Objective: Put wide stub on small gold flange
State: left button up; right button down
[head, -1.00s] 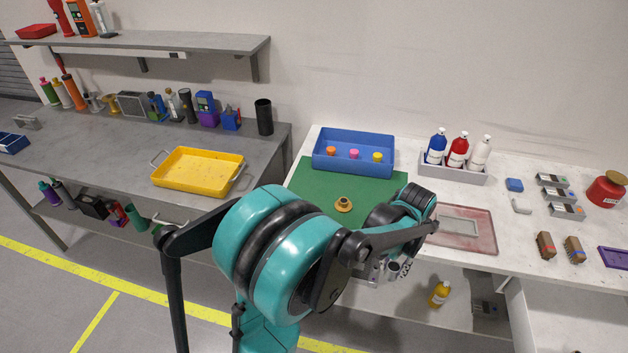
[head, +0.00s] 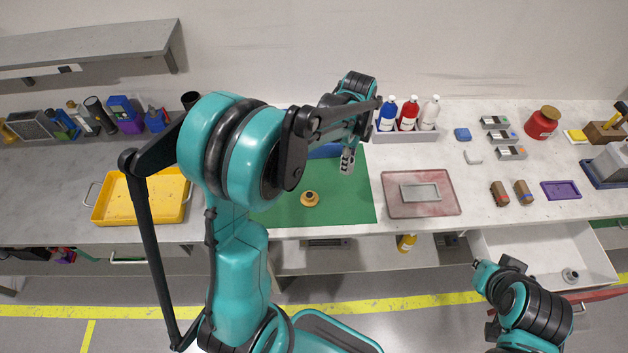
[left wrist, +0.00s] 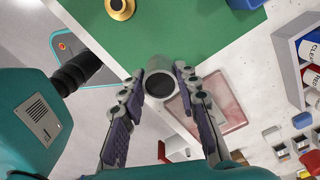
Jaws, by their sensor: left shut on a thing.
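The wide stub is a grey hollow cylinder. In the left wrist view the stub (left wrist: 160,64) sits between the fingertips of my left gripper (left wrist: 160,80), which is shut on it. In the head view my left gripper (head: 348,152) hangs over the back right part of the green mat, up and right of the small gold flange. The small gold flange (head: 310,199) is a round disc with a raised hub and dark centre, lying on the green mat (head: 345,208). It also shows at the top left of the left wrist view (left wrist: 120,6).
A blue bin (head: 325,151) behind the mat is mostly hidden by my left arm. A reddish tray (head: 440,207) lies right of the mat. Bottles stand in a grey holder (head: 405,136) at the back. An open drawer (head: 530,245) is at the front right.

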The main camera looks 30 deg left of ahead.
pick_arm(q)
jog(key=s+a+f, duration=0.2)
jog(key=a, duration=0.1)
jog(key=s+a+f+b, duration=0.1)
jog(key=s+a+f, duration=0.1)
jog(key=s+a+f+b, duration=0.1)
jog(key=s+a+f, duration=0.1)
jog(key=s+a, duration=0.1)
jog(key=shift+a+f, duration=0.3)
jog(key=shift+a, duration=0.05)
jog(key=shift+f+b, duration=0.7)
jog(key=shift+f, duration=1.3)
jog(key=shift+f+b, duration=0.25)
jog(key=shift+b, duration=0.05)
jog(key=o, duration=1.2)
jog(key=shift+r, duration=0.1)
jog(key=shift+c, duration=0.2)
jog(key=shift+r, duration=0.1)
